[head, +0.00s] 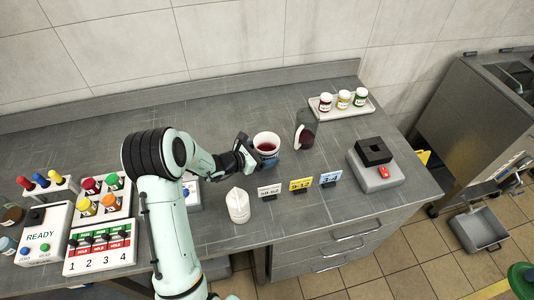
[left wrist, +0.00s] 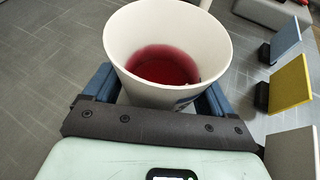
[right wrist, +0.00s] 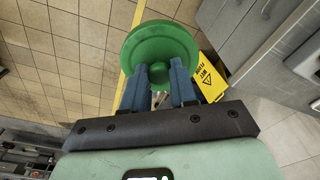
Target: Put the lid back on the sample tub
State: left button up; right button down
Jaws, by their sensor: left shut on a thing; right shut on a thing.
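The sample tub (head: 266,148) is an open white cup-like tub with red contents, on the grey worktop. My left gripper (head: 256,160) is shut on it; the left wrist view shows the tub (left wrist: 165,95) between the two blue fingers, with the red contents inside. The lid (right wrist: 160,45) is a green round disc with a central knob. My right gripper (right wrist: 166,85) is shut on the knob, and the lid is over the floor, away from the worktop. A green round thing at the lower right of the head view (head: 521,277) appears to be this lid.
A dark-red vessel (head: 305,132) stands right of the tub. Small signs (head: 301,184) and a white bottle (head: 238,205) stand in front. A tray of small jars (head: 341,105) is at the back right. A grey device (head: 375,168) is at the right. A yellow floor sign (right wrist: 210,80) is near the lid.

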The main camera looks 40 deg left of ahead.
pick_arm(q)
jog(key=r+v, duration=0.1)
jog(key=v, duration=1.3)
jog(key=shift+w+b, duration=0.3)
jog(key=shift+b, duration=0.1)
jog(key=shift+r, duration=0.1)
jog(key=o, duration=0.4)
jog(key=c, duration=0.7)
jog(key=shift+c, duration=0.2)
